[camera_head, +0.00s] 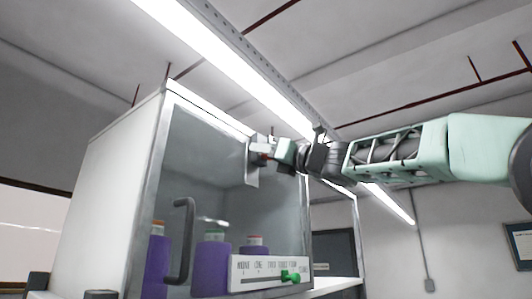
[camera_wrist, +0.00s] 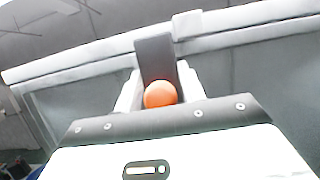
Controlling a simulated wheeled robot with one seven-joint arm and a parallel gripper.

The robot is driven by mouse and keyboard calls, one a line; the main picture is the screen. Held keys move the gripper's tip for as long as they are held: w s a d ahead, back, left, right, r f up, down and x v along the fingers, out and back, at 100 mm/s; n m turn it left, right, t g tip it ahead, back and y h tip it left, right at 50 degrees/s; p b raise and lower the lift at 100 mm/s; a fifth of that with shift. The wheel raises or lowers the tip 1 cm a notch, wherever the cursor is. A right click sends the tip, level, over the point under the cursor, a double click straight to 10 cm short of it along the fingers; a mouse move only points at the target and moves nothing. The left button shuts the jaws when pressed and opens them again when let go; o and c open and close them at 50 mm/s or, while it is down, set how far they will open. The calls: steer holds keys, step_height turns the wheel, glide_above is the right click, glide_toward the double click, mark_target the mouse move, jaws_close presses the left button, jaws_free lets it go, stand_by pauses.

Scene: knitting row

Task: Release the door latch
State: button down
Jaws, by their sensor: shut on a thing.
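A white cabinet has a clear front door (camera_head: 205,140) in a grey frame, with a dark upright handle (camera_head: 183,240). The door latch (camera_head: 253,174) is a small grey plate at the door's upper right edge; in the wrist view it is a dark grey piece (camera_wrist: 154,58) with an orange knob (camera_wrist: 160,94). My gripper (camera_head: 270,154) reaches in from the right at the latch. In the wrist view my gripper (camera_wrist: 160,88) has its pale fingers on either side of the knob, shut on it. The fingers partly hide the latch.
Behind the door stand several purple cones or bottles (camera_head: 213,262). A white labelled panel (camera_head: 268,271) with a green piece (camera_head: 290,276) is low at the front. A framed notice (camera_head: 521,245) hangs on the right wall. A lit ceiling lamp (camera_head: 230,62) runs above.

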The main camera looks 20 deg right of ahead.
mark_target(262, 164)
step_height(262, 164, down, 4)
steer(key=b, duration=0.3)
steer(key=shift+r, duration=0.2)
steer(key=shift+w, duration=0.1)
steer(key=c, duration=1.1)
jaws_free()
steer(key=shift+c, duration=0.2)
steer(key=shift+d, duration=0.1)
steer(key=shift+b+v, duration=4.85)
steer(key=shift+v, duration=3.85)
